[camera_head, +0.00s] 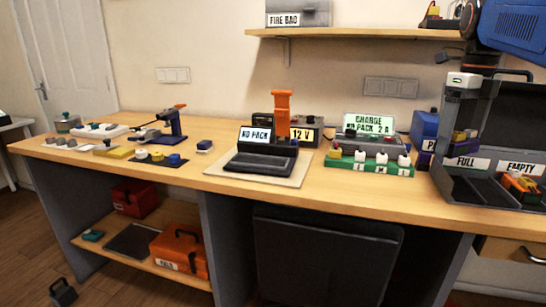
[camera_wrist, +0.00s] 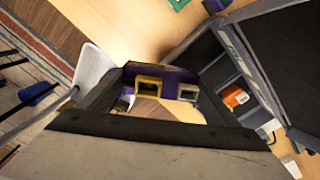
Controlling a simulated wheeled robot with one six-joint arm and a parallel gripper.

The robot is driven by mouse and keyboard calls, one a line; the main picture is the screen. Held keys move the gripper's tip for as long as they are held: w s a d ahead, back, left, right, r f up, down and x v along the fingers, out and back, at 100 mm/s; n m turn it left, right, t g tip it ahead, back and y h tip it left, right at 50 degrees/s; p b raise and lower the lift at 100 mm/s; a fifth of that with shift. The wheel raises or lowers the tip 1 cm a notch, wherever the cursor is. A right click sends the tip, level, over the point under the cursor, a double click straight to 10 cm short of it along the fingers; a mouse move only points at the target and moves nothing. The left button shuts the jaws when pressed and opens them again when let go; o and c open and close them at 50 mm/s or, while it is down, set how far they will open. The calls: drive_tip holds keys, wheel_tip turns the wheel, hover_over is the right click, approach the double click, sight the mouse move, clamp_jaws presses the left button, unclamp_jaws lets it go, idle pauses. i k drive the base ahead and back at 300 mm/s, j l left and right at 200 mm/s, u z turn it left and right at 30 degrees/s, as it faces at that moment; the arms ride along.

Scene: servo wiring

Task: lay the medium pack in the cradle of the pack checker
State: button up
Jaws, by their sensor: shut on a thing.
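My gripper (camera_head: 464,128) is at the right of the head view, over the bins marked FULL and EMPTY. In the wrist view its dark jaws (camera_wrist: 160,106) are closed on a purple pack (camera_wrist: 172,73) with a yellow connector and a paler plug. I cannot tell its size for sure; the jaws hide much of it. The pack checker (camera_head: 262,163) stands mid-bench, left of my gripper and well apart from it. Its screen reads NO PACK, its dark cradle looks empty, and an orange upright (camera_head: 282,112) rises behind it.
A green charger tray (camera_head: 376,168) with white plugs and a CHARGE sign lies between checker and gripper. The FULL bin (camera_head: 466,185) and EMPTY bin (camera_head: 519,168) are at the right; the latter holds orange-yellow packs. A shelf (camera_head: 365,34) hangs above.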

sight(262, 163)
drive_tip(key=i+j+z, duration=0.15)
drive_tip(key=j, duration=0.2)
drive_tip(key=i+j+z, duration=0.1)
drive_tip(key=j, duration=0.25)
drive_tip(key=i+j+z, duration=0.15)
drive_tip(key=j, duration=0.25)
drive_tip(key=i+j+z, duration=0.1)
drive_tip(key=j, duration=0.3)
drive_tip(key=i+j+z, duration=0.15)
drive_tip(key=j, duration=0.25)
drive_tip(key=j+z, duration=0.15)
drive_tip(key=j, duration=0.35)
drive_tip(key=k+j+z, duration=0.1)
drive_tip(key=j, duration=0.4)
drive_tip(key=j+z, duration=0.15)
drive_tip(key=j, duration=0.35)
drive_tip(key=k+j+z, duration=0.15)
drive_tip(key=j, duration=0.35)
drive_tip(key=k+j, duration=0.1)
drive_tip(key=j, duration=0.15)
drive_tip(key=k+j, duration=0.1)
drive_tip(key=j, duration=0.15)
